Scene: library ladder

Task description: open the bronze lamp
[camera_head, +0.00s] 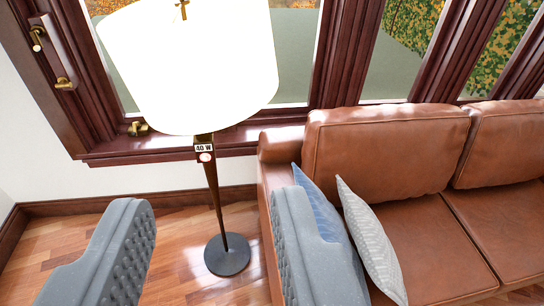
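The bronze lamp is a floor lamp with a large white drum shade (190,65) that looks brightly lit. Its dark bronze pole (215,195) runs down to a round dark base (228,255) on the wood floor. Just under the shade is a small label reading "40 W" with a round light button or knob (205,157) below it. My gripper (205,215) shows as two grey padded fingers, wide apart, at the lower left and lower centre. The lamp pole appears between them, farther away. Nothing is held.
A brown leather sofa (390,150) stands right of the lamp, with a blue pillow (318,205) and a light grey pillow (370,240) on it. Dark wood-framed windows with a sill (170,150) are behind. Wood floor (175,240) is clear around the lamp base.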

